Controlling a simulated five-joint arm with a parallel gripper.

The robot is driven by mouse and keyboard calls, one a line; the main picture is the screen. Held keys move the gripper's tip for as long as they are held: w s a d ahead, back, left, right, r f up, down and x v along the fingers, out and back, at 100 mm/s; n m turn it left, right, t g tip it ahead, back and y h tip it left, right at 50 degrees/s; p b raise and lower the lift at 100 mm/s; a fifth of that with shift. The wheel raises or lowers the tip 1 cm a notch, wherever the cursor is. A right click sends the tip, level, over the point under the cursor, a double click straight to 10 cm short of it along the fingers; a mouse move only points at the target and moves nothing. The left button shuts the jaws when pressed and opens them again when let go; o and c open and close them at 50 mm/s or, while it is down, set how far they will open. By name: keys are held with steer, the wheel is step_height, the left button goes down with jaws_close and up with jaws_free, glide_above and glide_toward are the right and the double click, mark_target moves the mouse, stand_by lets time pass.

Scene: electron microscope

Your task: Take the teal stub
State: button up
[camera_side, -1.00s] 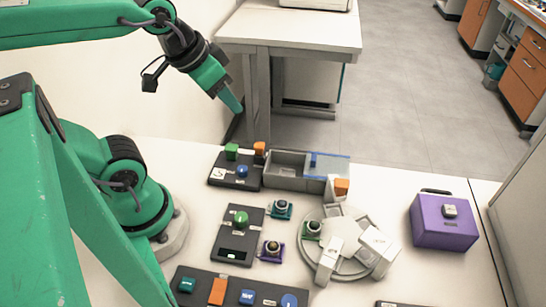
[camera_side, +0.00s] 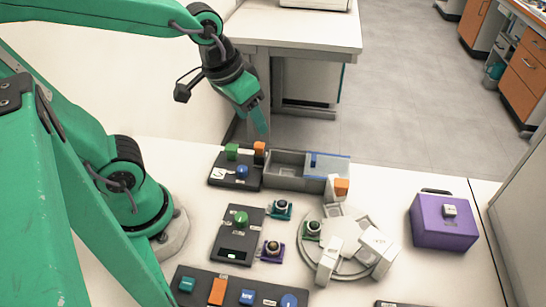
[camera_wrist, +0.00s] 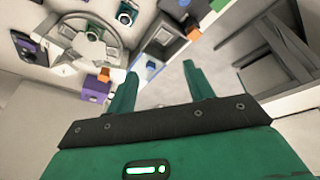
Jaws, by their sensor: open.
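The teal stub (camera_side: 281,210) has a square teal base with a dark and silver round top. It stands on the white table, left of the round white carousel (camera_side: 352,270). My gripper (camera_side: 259,126) is high above the table's far edge, well apart from the stub and beyond it. Its fingers also show in the wrist view (camera_wrist: 160,82), spread apart with nothing between them.
A purple-based stub (camera_side: 271,252) and a green-based stub (camera_side: 313,230) are close by. A dark panel with a green knob (camera_side: 239,218) lies to the left. A grey tray (camera_side: 290,182) stands behind. A purple case (camera_side: 444,225) is at right.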

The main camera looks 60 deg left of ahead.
mark_target(281, 203)
steer(key=d+f+g, duration=0.1)
steer(key=d+f, duration=0.1)
steer(key=f, duration=0.2)
steer(key=w+d+f+n+g, duration=0.1)
steer(key=d+f, duration=0.2)
steer(key=f, duration=0.1)
steer(key=w+d+f+g, duration=0.1)
steer(key=d+f, duration=0.2)
steer(key=f, duration=0.1)
steer(key=shift+w+d+g, duration=0.2)
steer(key=shift+d+g, duration=0.05)
steer(key=shift+g, duration=0.15)
steer(key=shift+f, duration=1.25)
steer(key=shift+f, duration=0.1)
steer(key=shift+s+f, duration=0.1)
steer(key=shift+f, duration=2.45)
steer(key=shift+c, duration=0.2)
steer(key=c, duration=1)
